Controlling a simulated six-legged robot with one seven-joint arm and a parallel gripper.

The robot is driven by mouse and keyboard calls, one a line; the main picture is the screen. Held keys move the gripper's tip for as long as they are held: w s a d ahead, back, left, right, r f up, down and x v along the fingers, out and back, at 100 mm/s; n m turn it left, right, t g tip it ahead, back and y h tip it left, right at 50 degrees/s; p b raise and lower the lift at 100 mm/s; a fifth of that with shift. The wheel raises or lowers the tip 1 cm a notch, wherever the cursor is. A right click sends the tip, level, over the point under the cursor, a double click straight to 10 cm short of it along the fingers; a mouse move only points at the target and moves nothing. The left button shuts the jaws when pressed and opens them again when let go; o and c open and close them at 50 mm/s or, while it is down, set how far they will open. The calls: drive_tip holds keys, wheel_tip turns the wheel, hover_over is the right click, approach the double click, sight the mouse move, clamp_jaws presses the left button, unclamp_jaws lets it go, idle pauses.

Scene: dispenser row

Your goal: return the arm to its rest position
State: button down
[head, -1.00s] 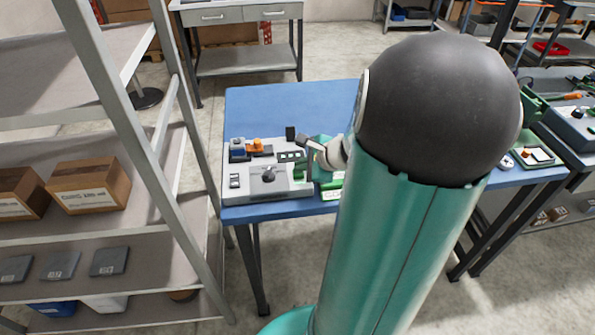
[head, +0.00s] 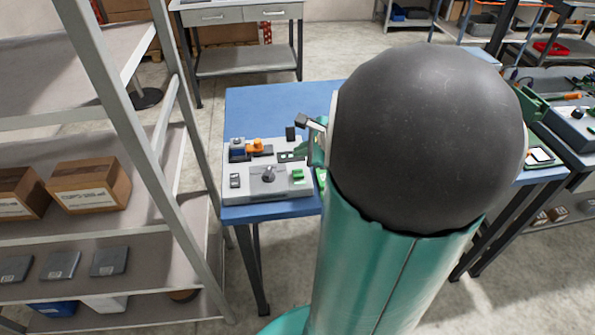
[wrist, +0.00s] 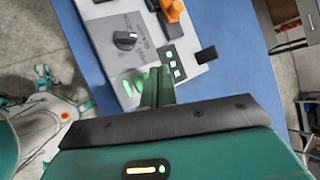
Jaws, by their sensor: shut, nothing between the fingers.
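My arm's large black joint and green link fill the middle right of the head view. My gripper (wrist: 156,72) shows in the wrist view as green fingers close together, shut and empty. In the picture the fingers overlap the lower edge of a light grey dispenser panel (wrist: 108,40); I cannot tell the height gap. In the head view the gripper is mostly hidden behind the arm. The panel (head: 250,186) sits on a blue table (head: 270,105), with a black knob (head: 268,173), an orange part (head: 255,146), green buttons and a black upright block (head: 291,133).
A grey shelf rack (head: 165,190) with cardboard boxes (head: 90,185) stands close on the left. Another bench with devices (head: 570,118) is at the right. A drawer table (head: 240,14) stands behind. The blue table's back left is clear.

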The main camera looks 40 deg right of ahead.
wheel_tip(320, 180, up, 2)
idle(0.6)
